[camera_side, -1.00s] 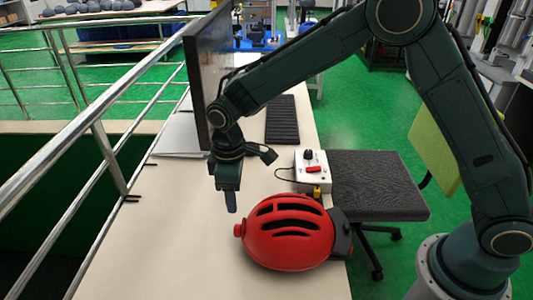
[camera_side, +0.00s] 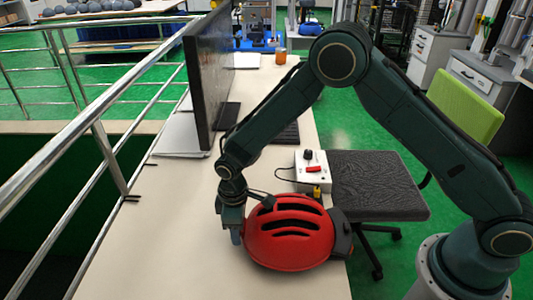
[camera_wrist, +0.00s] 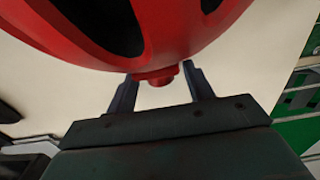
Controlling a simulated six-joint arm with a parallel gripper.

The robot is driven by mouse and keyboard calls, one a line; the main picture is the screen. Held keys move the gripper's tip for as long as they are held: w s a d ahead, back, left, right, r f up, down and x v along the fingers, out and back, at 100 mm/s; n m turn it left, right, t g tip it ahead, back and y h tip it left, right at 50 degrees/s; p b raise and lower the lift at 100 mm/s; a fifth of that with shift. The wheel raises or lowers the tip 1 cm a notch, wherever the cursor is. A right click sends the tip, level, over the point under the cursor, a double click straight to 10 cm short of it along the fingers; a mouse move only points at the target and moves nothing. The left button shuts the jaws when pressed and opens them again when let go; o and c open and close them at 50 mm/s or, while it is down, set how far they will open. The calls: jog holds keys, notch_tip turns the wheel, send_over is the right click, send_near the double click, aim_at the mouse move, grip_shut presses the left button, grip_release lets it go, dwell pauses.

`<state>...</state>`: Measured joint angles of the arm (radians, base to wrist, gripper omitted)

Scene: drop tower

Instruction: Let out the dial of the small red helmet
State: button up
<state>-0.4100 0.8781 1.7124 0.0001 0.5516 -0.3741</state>
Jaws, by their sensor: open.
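The red helmet (camera_side: 290,240) with dark vent slots lies on the pale table, with a dark part at its right end. My gripper (camera_side: 236,236) points down at the helmet's left end and hides the dial in the side view. In the wrist view the helmet (camera_wrist: 150,35) fills the top. Its small red dial (camera_wrist: 157,77) sticks out below the shell. My gripper (camera_wrist: 162,88) is open, one finger on each side of the dial. Gaps show between the dial and both fingers.
A white control box (camera_side: 312,178) with a black knob and red switch stands behind the helmet. A monitor (camera_side: 207,80) and keyboard (camera_side: 286,132) are further back. A metal railing (camera_side: 100,130) runs along the left. The table's front left is clear.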

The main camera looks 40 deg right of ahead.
jog(key=shift+f, duration=0.2)
jog(key=c, duration=1)
jog(key=shift+w+d+g+y, duration=0.1)
jog(key=shift+g+y, duration=0.3)
jog(key=shift+w+d+f+g+y, duration=0.1)
jog(key=shift+g+y, duration=0.5)
jog(key=shift+w+d+g+y, duration=0.1)
jog(key=shift+g+y, duration=0.5)
jog(key=shift+w+d+f+g+y, duration=0.1)
jog(key=shift+f+g+y, duration=0.05)
jog(key=shift+g+y, duration=1.55)
